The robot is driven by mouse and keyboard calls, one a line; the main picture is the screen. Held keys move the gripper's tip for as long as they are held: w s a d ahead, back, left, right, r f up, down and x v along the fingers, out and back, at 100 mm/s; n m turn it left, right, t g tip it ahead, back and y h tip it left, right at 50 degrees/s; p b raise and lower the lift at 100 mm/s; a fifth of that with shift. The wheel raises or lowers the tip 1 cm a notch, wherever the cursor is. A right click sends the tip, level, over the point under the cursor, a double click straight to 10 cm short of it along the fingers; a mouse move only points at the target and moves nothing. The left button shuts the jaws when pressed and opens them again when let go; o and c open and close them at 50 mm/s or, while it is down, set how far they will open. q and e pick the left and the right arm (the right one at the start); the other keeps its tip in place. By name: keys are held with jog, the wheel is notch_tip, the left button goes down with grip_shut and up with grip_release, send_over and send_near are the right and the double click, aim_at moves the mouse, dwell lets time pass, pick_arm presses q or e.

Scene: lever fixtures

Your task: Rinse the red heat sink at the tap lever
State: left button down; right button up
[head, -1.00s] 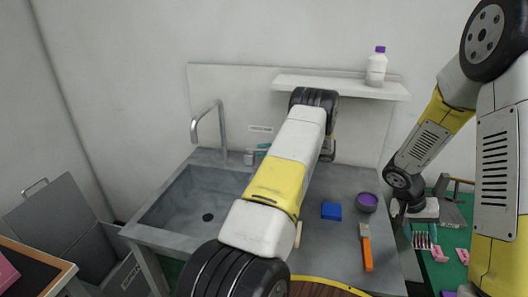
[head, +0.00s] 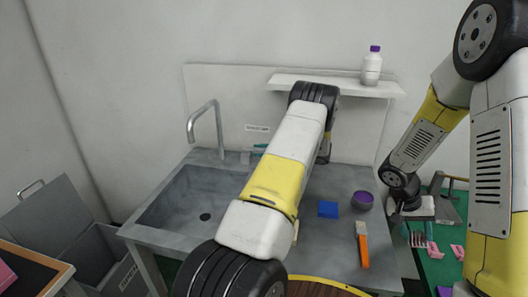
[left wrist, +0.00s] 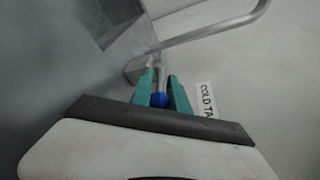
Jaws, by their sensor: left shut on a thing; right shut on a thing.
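My left gripper (head: 259,149) is at the back of the sink, mostly hidden behind my own forearm. In the left wrist view its teal fingers (left wrist: 161,82) are shut on the tap lever, which has a blue knob (left wrist: 159,100). The lever is beside the grey tap base, under a label reading "COLD TA…". The bent spout (head: 207,122) hangs over the sink basin, and no water shows. My right gripper (head: 417,230) is over the green table at the right, shut on a small finned piece (head: 417,240), apparently the red heat sink; its colour is hard to tell.
On the grey counter right of the sink (head: 187,204) are a blue block (head: 328,209), a purple-topped bowl (head: 362,200) and an orange-handled brush (head: 362,248). A white bottle (head: 371,68) stands on the shelf. Pink pieces (head: 457,252) lie on the green table (head: 427,270).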

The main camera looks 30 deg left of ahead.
pick_arm(q)
jog(key=shift+s+m+t, duration=0.45)
jog(key=shift+m+t, duration=0.45)
jog(key=shift+t, duration=0.3)
jog(key=c, duration=1.5)
grip_release()
jog(key=v, duration=1.2)
